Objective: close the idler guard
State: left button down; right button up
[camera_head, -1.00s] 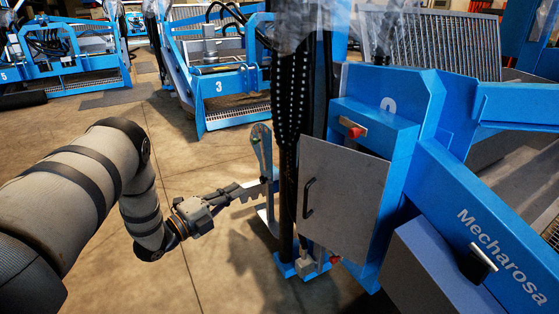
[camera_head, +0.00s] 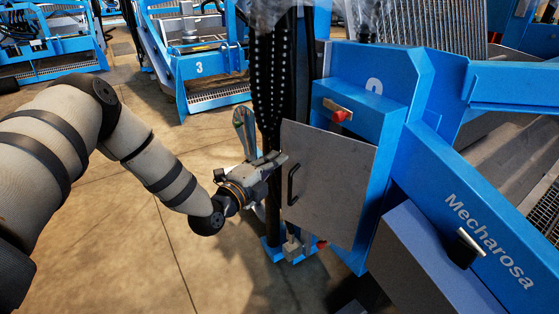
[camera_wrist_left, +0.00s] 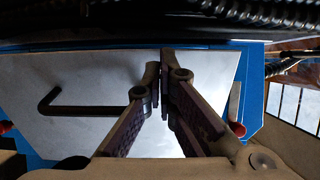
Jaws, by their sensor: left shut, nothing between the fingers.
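The idler guard looks like the flat grey panel (camera_head: 335,195) with a black bar handle (camera_head: 292,184), on the blue machine. Its left edge sticks out past the blue housing (camera_head: 368,112), so it appears ajar. My left gripper (camera_head: 282,159) is shut and empty at the panel's upper left edge. In the left wrist view, the gripper's fingers (camera_wrist_left: 163,75) meet in front of the pale panel (camera_wrist_left: 205,82), with the handle (camera_wrist_left: 85,103) to their left. I cannot tell whether the fingertips touch the panel. My right gripper is not in view.
A red knob (camera_head: 341,116) sits on the housing above the panel. The floor (camera_head: 150,245) to the left is open. Other blue machines stand behind.

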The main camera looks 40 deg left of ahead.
aim_at(284, 153)
pick_arm(q)
jog(key=shift+w, duration=0.95)
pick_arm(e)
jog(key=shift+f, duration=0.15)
pick_arm(q)
jog(key=shift+w, duration=0.2)
jog(key=w+m+h+b, duration=0.1)
jog(key=w, duration=0.1)
jog(key=w+m+h+b, duration=0.1)
jog(key=w+h, duration=0.1)
jog(key=w+m+h+b, duration=0.1)
jog(key=w+h+b, duration=0.1)
jog(key=shift+a+f+g, duration=0.1)
jog(key=shift+f+g, duration=0.2)
jog(key=shift+f, duration=0.1)
jog(key=shift+w+r+m+h, duration=0.15)
jog(key=shift+w+m+h, duration=0.15)
jog(key=shift+m, duration=0.1)
jog(key=shift+w+r, duration=0.1)
jog(key=shift+r, duration=0.15)
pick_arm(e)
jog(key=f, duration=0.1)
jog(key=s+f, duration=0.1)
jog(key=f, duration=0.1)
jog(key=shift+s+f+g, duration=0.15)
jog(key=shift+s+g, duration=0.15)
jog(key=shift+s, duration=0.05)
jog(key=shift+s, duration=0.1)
